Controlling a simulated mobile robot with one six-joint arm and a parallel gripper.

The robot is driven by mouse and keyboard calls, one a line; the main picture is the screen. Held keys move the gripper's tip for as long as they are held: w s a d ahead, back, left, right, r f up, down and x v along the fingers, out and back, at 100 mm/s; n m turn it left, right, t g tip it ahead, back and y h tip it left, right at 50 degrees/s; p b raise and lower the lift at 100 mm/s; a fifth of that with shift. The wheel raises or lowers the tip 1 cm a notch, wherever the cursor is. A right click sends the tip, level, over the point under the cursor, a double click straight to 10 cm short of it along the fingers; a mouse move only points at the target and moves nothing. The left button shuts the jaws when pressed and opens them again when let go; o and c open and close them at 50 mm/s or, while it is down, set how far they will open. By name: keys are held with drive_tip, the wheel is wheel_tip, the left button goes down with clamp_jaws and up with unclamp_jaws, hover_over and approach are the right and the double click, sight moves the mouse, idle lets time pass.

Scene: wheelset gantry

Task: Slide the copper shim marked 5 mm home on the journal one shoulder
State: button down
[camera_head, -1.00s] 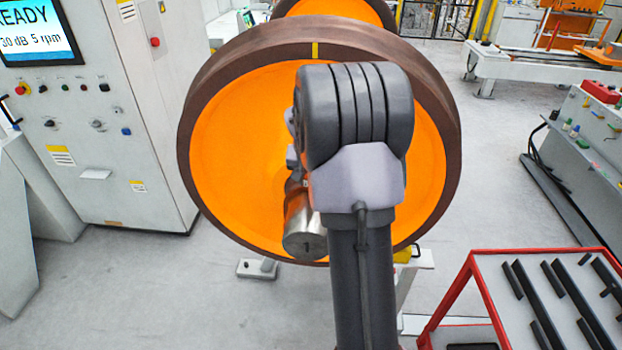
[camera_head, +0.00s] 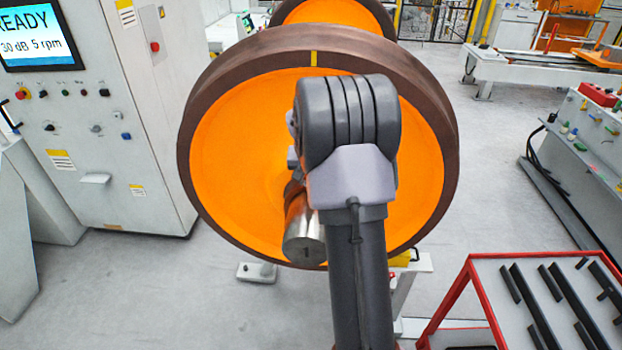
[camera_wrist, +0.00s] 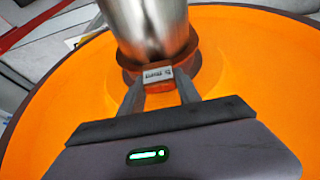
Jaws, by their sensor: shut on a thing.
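The bright steel journal (camera_head: 303,235) sticks out from the middle of the orange wheel (camera_head: 230,150) in the head view; my arm hides part of it. In the wrist view the journal (camera_wrist: 150,22) comes down from the top to a reddish-brown ring at its base. My gripper (camera_wrist: 158,82) is shut on a small grey tab (camera_wrist: 157,73) at the near side of that ring, seemingly the copper shim's tab. Its marking is too small to read. I cannot tell whether the shim touches the shoulder. The head view does not show the fingers.
A grey control cabinet (camera_head: 110,130) with a lit screen stands left of the wheel. A red-framed cart (camera_head: 470,290) with dark bars is at lower right. A workbench (camera_head: 590,150) stands at right. Grey floor is free between wheel and bench.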

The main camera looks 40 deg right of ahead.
drive_tip(key=shift+w+d, duration=0.1)
drive_tip(key=c, duration=0.8)
unclamp_jaws()
drive_tip(key=shift+o, duration=0.2)
drive_tip(key=p+v, duration=0.3)
drive_tip(key=v, duration=1.4)
drive_tip(key=shift+r, duration=0.2)
